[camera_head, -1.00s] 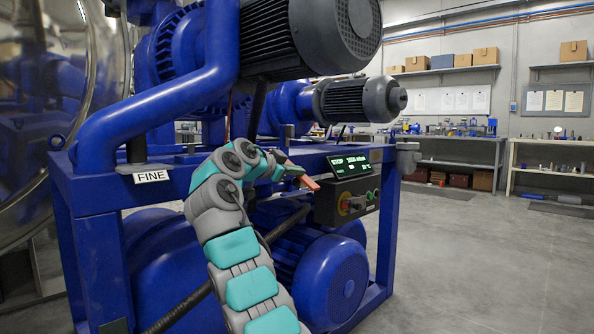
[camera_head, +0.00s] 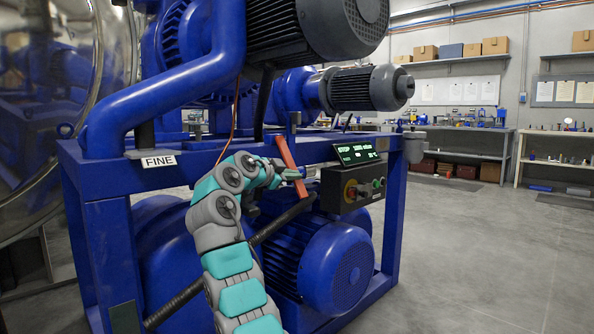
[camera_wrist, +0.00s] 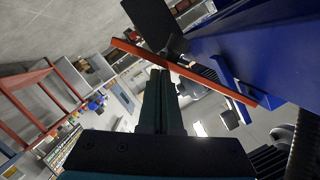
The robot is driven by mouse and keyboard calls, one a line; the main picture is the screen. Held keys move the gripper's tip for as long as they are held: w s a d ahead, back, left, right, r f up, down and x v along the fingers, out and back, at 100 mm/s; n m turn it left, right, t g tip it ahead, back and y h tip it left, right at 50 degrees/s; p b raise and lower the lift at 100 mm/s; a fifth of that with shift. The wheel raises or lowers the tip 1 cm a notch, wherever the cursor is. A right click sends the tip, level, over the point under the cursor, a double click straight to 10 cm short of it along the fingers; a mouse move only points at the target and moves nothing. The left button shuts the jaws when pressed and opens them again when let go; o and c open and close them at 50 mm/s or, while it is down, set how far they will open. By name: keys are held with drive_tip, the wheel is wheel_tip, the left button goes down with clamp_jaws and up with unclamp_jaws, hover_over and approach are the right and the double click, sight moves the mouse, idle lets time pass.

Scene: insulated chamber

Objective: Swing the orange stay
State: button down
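The orange stay (camera_head: 287,153) is a thin, flat orange-red bar at the front of the blue machine frame, left of the control box. In the head view it stands steeply, leaning with its top to the left. In the wrist view the stay (camera_wrist: 190,72) crosses the picture diagonally, just beyond my fingertips. My gripper (camera_head: 291,174) is at the stay's middle to lower part. In the wrist view my gripper (camera_wrist: 159,75) has its fingers close together, looking shut. I cannot tell whether the fingertips touch the stay or pinch it.
The control box (camera_head: 352,186) with a lit green display and knobs is close to the right of the stay. A blue motor (camera_head: 325,265) sits below, and a dark hose (camera_head: 285,220) runs under my gripper. Open floor (camera_head: 470,260) lies to the right.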

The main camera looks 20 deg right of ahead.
sight(292, 164)
drive_tip(key=shift+w+a+f, duration=0.1)
drive_tip(key=shift+w+f, duration=0.2)
idle(0.4)
drive_tip(key=shift+r+p, duration=0.85)
drive_tip(key=shift+r, duration=0.95)
drive_tip(key=shift+s+a+f+b, duration=0.1)
drive_tip(key=shift+s+b, duration=0.2)
drive_tip(key=s+a+b, duration=0.2)
drive_tip(key=s, duration=0.5)
drive_tip(key=s+a+r+b, duration=0.1)
drive_tip(key=s+a+b, duration=0.1)
drive_tip(key=s, duration=0.5)
drive_tip(key=shift+s+r, duration=0.3)
drive_tip(key=shift+s, duration=0.1)
